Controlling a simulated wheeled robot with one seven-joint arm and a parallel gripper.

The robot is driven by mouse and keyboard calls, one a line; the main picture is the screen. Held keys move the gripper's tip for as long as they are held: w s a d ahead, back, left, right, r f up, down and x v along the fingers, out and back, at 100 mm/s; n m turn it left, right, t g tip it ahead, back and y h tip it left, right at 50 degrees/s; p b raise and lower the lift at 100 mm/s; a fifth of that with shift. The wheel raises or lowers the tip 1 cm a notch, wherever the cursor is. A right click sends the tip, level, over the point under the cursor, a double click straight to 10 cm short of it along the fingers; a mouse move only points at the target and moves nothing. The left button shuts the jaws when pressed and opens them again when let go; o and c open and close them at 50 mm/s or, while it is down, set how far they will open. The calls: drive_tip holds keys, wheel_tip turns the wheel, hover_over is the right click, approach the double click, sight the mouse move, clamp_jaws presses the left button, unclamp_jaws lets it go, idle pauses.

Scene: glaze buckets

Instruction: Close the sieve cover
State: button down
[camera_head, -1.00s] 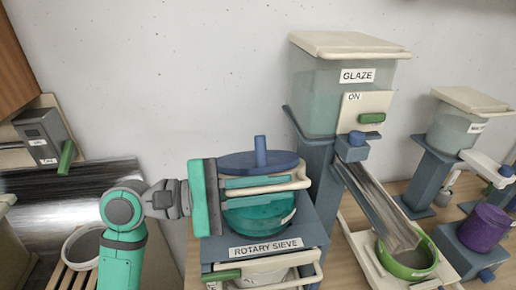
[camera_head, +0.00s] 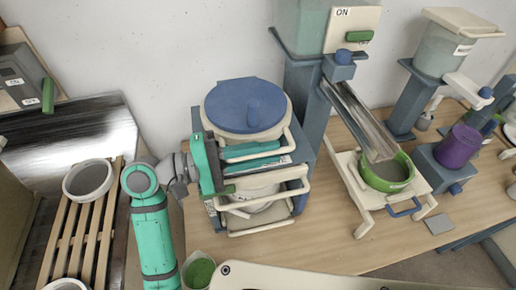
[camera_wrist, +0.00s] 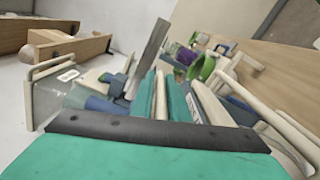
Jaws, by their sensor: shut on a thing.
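A cream handle bar (camera_head: 287,143) runs along the front just below the cover. My gripper (camera_head: 252,154) is at the front of the sieve, its two teal fingers on either side of the bar. In the wrist view a cream bar (camera_wrist: 161,96) also shows between the fingers. The fingers hide much of the sieve's front.
Below are more cream bars (camera_head: 262,228) and a pale bowl. To the right stand a metal chute (camera_head: 358,118), a green bowl (camera_head: 386,172) and a purple bucket (camera_head: 457,147). A slatted rack (camera_head: 63,228) with bowls is at left. A green-filled cup (camera_head: 199,272) stands in front.

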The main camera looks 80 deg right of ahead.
drive_tip(key=shift+d+f, duration=0.1)
drive_tip(key=shift+f, duration=0.4)
drive_tip(key=c, duration=1.8)
unclamp_jaws()
drive_tip(key=shift+r, duration=0.15)
drive_tip(key=v, duration=1)
drive_tip(key=shift+w, duration=0.35)
